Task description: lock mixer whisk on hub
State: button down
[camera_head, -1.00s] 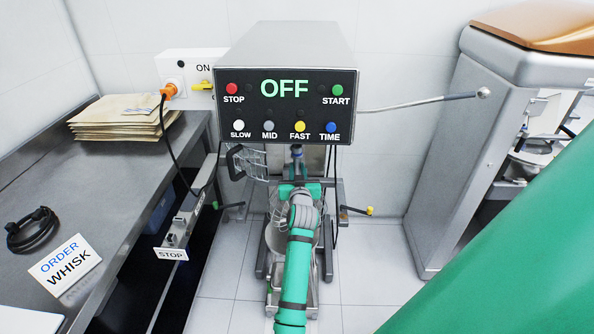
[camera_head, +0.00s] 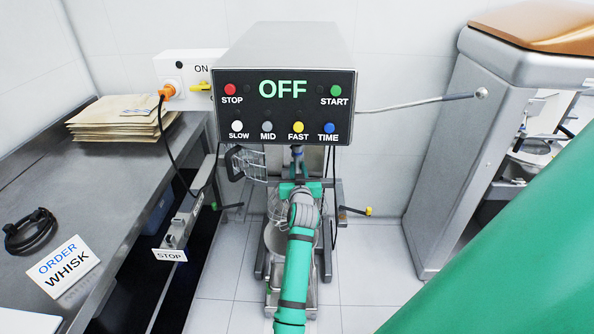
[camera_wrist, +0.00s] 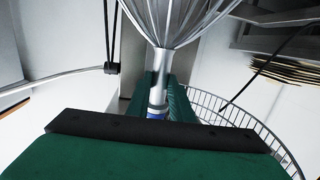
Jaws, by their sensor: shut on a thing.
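The planetary mixer's head (camera_head: 283,100) shows OFF in green on its black panel. Under it a grey upright shaft with a blue part (camera_head: 297,152) shows just above my gripper (camera_head: 296,187); I cannot tell whether it is hub or whisk. In the wrist view the whisk (camera_wrist: 172,18) has its wire cage at the top, and its metal shank runs down to a blue band. My green gripper (camera_wrist: 160,98) is shut at the shank, its grip partly hidden by its own body. The joint between whisk and hub is hidden, so I cannot tell whether it is locked.
A wire guard (camera_head: 252,165) with a black handle hangs left below the head; its bars also curve around the gripper's right in the wrist view (camera_wrist: 250,125). A steel counter (camera_head: 120,185) stands left. A yellow-tipped lever (camera_head: 368,211) sticks out right. Floor is open farther right.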

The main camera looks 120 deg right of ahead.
aim_at(297, 157)
jog(key=shift+w+d+r, duration=0.1)
jog(key=shift+w+r, duration=0.05)
jog(key=shift+r, duration=0.95)
jog(key=shift+w+r, duration=0.1)
jog(key=shift+r, duration=0.95)
jog(key=shift+s+r, duration=0.1)
jog(key=shift+s, duration=0.1)
